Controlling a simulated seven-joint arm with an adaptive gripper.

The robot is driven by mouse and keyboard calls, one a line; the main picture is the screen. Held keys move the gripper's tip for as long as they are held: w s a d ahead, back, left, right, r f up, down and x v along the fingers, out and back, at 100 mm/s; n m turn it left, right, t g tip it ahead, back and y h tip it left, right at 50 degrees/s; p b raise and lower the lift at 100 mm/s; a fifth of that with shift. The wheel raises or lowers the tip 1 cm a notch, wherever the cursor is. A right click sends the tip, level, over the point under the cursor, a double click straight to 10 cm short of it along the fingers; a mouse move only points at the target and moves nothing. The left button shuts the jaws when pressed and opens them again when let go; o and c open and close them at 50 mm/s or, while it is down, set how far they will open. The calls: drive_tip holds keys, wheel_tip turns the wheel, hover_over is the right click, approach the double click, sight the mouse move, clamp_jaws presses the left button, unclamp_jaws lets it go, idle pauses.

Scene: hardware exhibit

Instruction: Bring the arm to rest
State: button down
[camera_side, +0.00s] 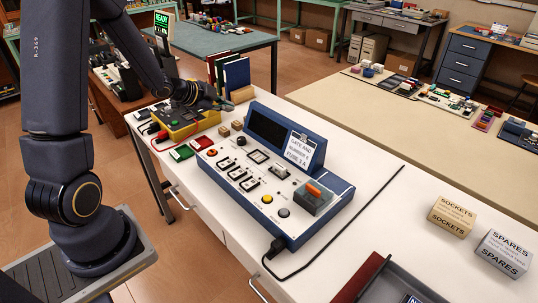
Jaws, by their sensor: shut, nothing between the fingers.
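My arm stands at the left and reaches over the white table (345,255) toward its far left end. My gripper (198,101) is low over the yellow device (180,128). The gripper is small and dark here, and its fingers are shut with nothing seen between them. I cannot tell whether it touches the yellow device.
A blue-and-white control panel (240,178) stands mid-table with a black cable. Red, green and blue books (236,76) stand behind the gripper. Small wooden blocks (224,130), a sockets box (451,216), a spares box (503,254) and a grey tray (425,285) are on the table.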

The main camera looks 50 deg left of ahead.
drive_tip(key=s+d+r+n+t+y, duration=0.1)
drive_tip(key=s+d+r, duration=0.1)
drive_tip(key=d+r, duration=0.6)
drive_tip(key=s+d+r+n+t+y, duration=0.15)
drive_tip(key=d+r, duration=0.25)
drive_tip(key=r, duration=0.7)
drive_tip(key=s+d+f+n+g+h, duration=0.1)
drive_tip(key=s+d+f+n+g, duration=0.2)
drive_tip(key=s, duration=0.6)
drive_tip(key=s+d+f+n+g+h, duration=0.2)
drive_tip(key=s+d+f+n+g, duration=0.1)
drive_tip(key=s, duration=0.7)
drive_tip(key=shift+s+d+n+g, duration=0.15)
drive_tip(key=shift+d+n+g, duration=0.35)
drive_tip(key=shift+n+g, duration=0.3)
drive_tip(key=c, duration=1.8)
unclamp_jaws()
drive_tip(key=shift+f, duration=0.1)
drive_tip(key=shift+c, duration=0.2)
